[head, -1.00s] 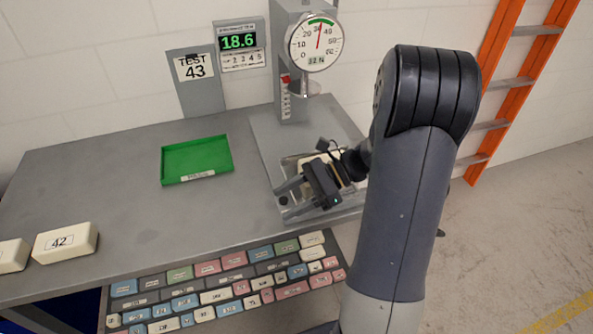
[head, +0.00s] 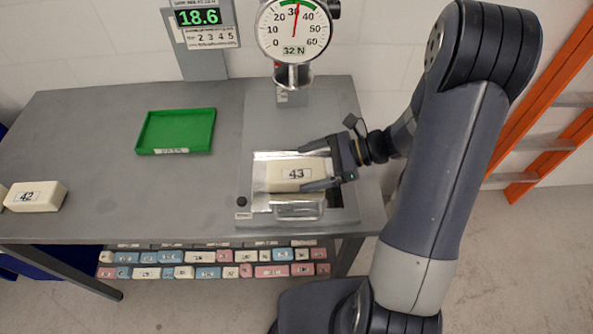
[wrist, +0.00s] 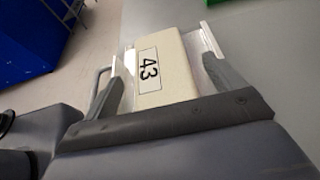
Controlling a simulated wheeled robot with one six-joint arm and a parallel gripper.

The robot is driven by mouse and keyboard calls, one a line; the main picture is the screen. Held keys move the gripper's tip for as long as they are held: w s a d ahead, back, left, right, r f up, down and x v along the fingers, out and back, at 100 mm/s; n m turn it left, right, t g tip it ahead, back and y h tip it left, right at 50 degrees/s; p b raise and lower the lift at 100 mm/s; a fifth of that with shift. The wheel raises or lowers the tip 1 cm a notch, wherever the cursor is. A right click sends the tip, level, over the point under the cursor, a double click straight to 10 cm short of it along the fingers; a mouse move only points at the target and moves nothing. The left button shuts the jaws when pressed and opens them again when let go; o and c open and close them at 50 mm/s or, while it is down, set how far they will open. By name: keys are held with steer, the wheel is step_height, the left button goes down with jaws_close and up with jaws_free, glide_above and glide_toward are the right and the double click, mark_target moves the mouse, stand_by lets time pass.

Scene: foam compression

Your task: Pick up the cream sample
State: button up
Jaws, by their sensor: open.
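The cream sample (head: 285,184), a block labelled 43, lies in the metal tray (head: 262,205) of the test stand. My gripper (head: 318,168) is open, reaching in from the right, with one finger at the block's far side and one at its near side. In the wrist view the cream sample (wrist: 165,75) sits between the two fingers of my gripper (wrist: 165,80). A gap shows at the left finger; whether the right finger touches the block, I cannot tell.
The force gauge (head: 294,32) reads 32 N above the stand. A green tray (head: 177,131) is at the left, and another cream block (head: 35,196) labelled 42 is at the table's left end. Several coloured blocks (head: 205,257) are on a shelf below. The table between is clear.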

steer(key=shift+x, duration=1)
steer(key=c, duration=1.1)
